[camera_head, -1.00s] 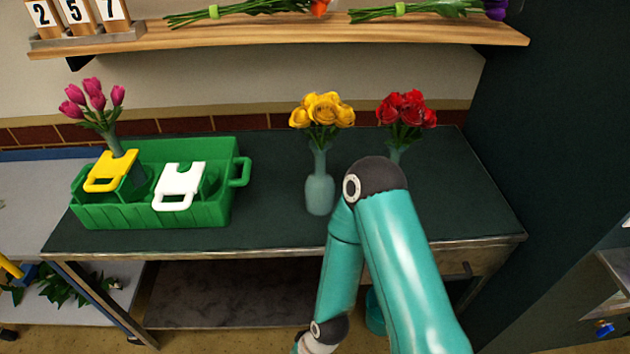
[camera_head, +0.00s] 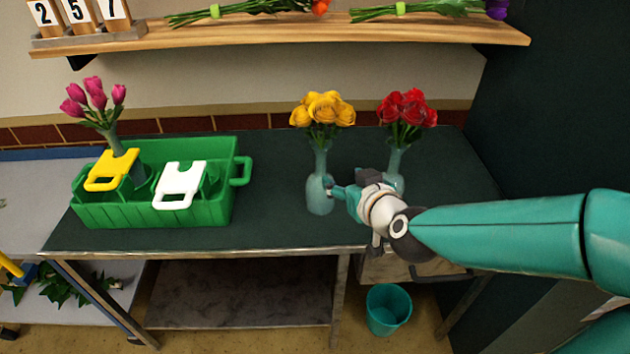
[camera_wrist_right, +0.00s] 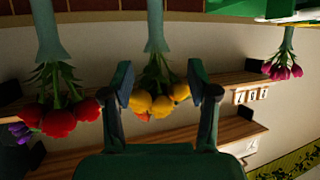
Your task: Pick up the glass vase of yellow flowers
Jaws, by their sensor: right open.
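The glass vase of yellow flowers (camera_head: 319,192) stands upright on the dark tabletop, with its yellow blooms (camera_head: 323,108) above a narrow neck. My right gripper (camera_head: 334,189) is at the right side of the vase body, overlapping its edge in the head view; I cannot tell if it touches. In the right wrist view, which is upside down, the gripper (camera_wrist_right: 163,88) is open, and the vase (camera_wrist_right: 155,28) with its yellow flowers (camera_wrist_right: 157,98) shows in line with the gap between the fingers. My left gripper is not in view.
A vase of red flowers (camera_head: 407,108) stands close behind my right gripper, its lower part partly hidden. A green crate (camera_head: 150,215) at the left holds a vase of pink tulips (camera_head: 95,98). A wooden shelf (camera_head: 270,38) runs above. Bare tabletop (camera_head: 270,215) lies left of the yellow-flower vase.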

